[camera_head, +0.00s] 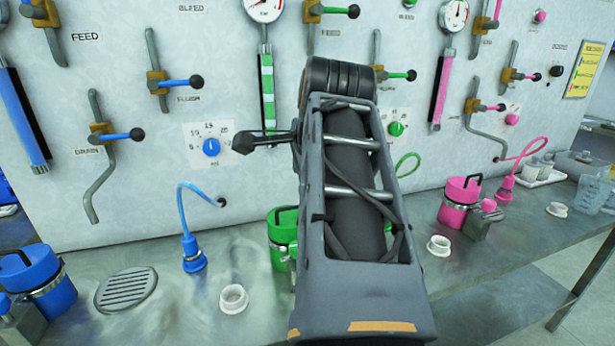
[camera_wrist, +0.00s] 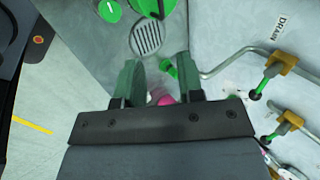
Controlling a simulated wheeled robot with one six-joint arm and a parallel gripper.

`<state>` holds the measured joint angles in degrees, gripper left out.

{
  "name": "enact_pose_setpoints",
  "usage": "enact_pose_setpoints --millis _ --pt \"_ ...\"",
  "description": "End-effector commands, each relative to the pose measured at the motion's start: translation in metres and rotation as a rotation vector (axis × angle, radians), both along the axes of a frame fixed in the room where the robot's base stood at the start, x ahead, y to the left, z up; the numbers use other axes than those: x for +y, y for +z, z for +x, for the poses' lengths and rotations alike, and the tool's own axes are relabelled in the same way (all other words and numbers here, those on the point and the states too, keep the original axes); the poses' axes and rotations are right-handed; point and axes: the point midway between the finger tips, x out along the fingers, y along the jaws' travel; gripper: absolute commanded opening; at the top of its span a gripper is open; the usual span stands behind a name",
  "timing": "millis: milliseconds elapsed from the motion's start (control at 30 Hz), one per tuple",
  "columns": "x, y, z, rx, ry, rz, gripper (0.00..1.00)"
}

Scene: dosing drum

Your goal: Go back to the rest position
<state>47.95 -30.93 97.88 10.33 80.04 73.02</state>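My gripper (camera_wrist: 158,70) is open in the wrist view, its two dark green fingers apart with nothing held between them. In the head view my arm rises through the middle, and the dark gripper end (camera_head: 250,142) points left in front of the wall panel, just right of the blue dial (camera_head: 211,147) in the picture. I cannot tell how close it is to the panel. My arm hides part of the green canister (camera_head: 283,228) and the panel behind it.
The panel (camera_head: 150,190) carries levers, gauges and sight tubes. On the steel bench stand a blue canister (camera_head: 38,280), a blue nozzle (camera_head: 193,255), a pink canister (camera_head: 459,203) and white cups (camera_head: 233,299). A drain grate (camera_head: 126,290) lies in the bench top.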

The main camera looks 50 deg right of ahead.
Motion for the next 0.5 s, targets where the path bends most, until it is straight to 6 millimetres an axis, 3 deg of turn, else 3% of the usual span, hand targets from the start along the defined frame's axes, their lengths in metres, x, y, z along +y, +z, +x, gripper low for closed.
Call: enact_pose_setpoints --millis 367,500 --pt "0.000 0.000 0.000 0.000 0.000 0.000 0.35" --pt "0.004 0.002 0.011 0.023 0.077 -0.022 0.35"
